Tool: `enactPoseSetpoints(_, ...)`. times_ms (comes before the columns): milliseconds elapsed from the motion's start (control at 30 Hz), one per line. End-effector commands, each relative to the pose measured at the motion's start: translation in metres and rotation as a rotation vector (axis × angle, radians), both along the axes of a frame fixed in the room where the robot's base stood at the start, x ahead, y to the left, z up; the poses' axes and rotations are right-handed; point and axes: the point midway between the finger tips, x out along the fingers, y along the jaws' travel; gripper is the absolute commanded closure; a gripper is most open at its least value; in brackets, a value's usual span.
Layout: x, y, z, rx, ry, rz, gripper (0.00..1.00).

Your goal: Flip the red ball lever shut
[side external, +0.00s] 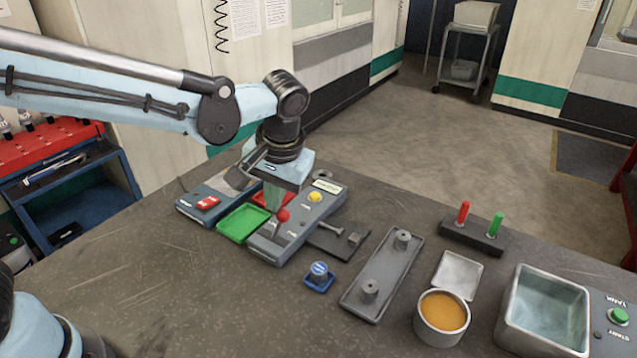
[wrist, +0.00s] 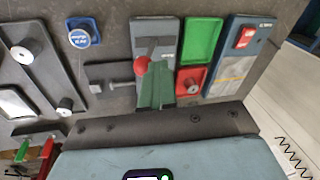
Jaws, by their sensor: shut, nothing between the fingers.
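The red ball (side external: 283,214) of the lever sits over a grey-blue base unit (side external: 272,247) on the bench. The ball also shows in the wrist view (wrist: 141,63), just left of my green fingers. My gripper (side external: 272,207) points down above this unit, with its fingers shut and empty. In the wrist view my gripper (wrist: 158,66) is close beside the ball; I cannot tell whether they touch. The fingers hide part of the unit, and the lever's shaft is hard to make out.
A green tray (side external: 243,224) and a red tray (side external: 270,199) lie left of the unit, beside a box with a red switch (side external: 207,203). A blue-based knob (side external: 319,277), a two-post plate (side external: 383,279) and an orange-filled pot (side external: 441,314) stand right. The front-left bench is clear.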

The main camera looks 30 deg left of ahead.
Motion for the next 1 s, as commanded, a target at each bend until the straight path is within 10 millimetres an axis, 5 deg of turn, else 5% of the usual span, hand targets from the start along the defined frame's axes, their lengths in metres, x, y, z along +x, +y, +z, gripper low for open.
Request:
enactPoseSetpoints(667, -0.002, 0.001, 0.003, -0.009, 0.001, -0.004, 1.0)
enactPoseSetpoints(867, -0.007, 0.031, 0.022, -0.003, 0.001, 0.003, 1.0)
enactPoseSetpoints(1000, -0.009, 0.023, 0.046, -0.002, 0.002, -0.005, 1.0)
